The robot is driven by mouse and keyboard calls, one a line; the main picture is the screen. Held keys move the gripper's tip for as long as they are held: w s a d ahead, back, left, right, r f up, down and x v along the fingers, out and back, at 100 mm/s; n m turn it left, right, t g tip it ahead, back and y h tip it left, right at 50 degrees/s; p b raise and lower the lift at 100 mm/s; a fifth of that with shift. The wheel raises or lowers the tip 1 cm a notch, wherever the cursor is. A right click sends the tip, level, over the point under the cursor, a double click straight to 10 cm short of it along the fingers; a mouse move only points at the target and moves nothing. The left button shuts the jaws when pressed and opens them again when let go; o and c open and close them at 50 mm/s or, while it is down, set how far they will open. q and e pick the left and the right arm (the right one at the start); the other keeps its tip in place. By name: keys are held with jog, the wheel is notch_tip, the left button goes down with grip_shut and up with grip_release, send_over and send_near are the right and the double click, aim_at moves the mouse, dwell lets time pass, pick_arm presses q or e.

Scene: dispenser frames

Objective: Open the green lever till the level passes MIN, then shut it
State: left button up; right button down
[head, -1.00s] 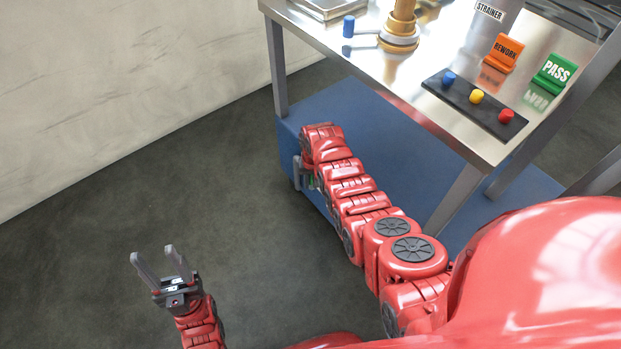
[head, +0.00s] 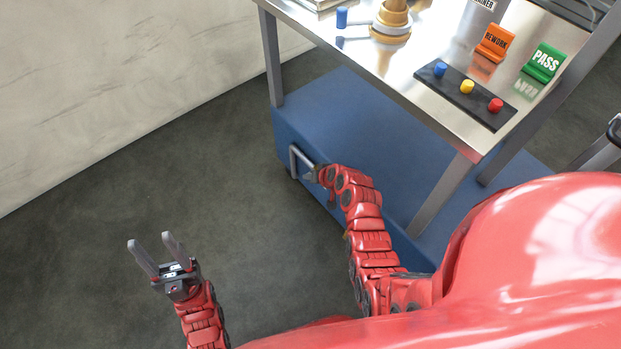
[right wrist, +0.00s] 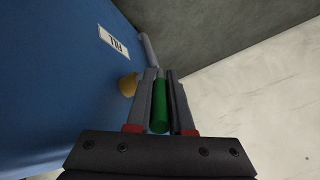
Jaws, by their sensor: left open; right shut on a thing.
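The green lever (right wrist: 159,108) shows in the right wrist view as a green bar between the two fingers of my right gripper (right wrist: 161,76), which is shut on it. In the head view my right gripper (head: 302,162) is at the front face of the blue cabinet (head: 345,110), and the lever cannot be made out there. A brass-coloured part (right wrist: 128,85) sits on the blue face beside the fingers, near a white label reading FILL (right wrist: 113,42). My left gripper (head: 149,240) is open and empty above the floor. No level or MIN mark is visible.
A steel table top (head: 400,58) stands above the blue cabinet, on grey legs. It bears a dark strip with blue, yellow and red knobs (head: 467,87), an orange REWORK sign (head: 495,43) and a green PASS sign (head: 544,62). The floor at left is clear.

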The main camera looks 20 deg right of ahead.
jog(key=shift+s+f+b, duration=0.1)
jog(key=shift+f+b, duration=0.05)
jog(key=shift+b, duration=0.15)
jog(key=c, duration=0.8)
grip_release()
jog(key=p+v, duration=0.1)
jog(key=v, duration=0.7)
jog(key=p+v, duration=0.1)
jog(key=v, duration=0.8)
jog(key=shift+s+d, duration=0.2)
jog(key=shift+s, duration=0.2)
jog(key=shift+f, duration=0.1)
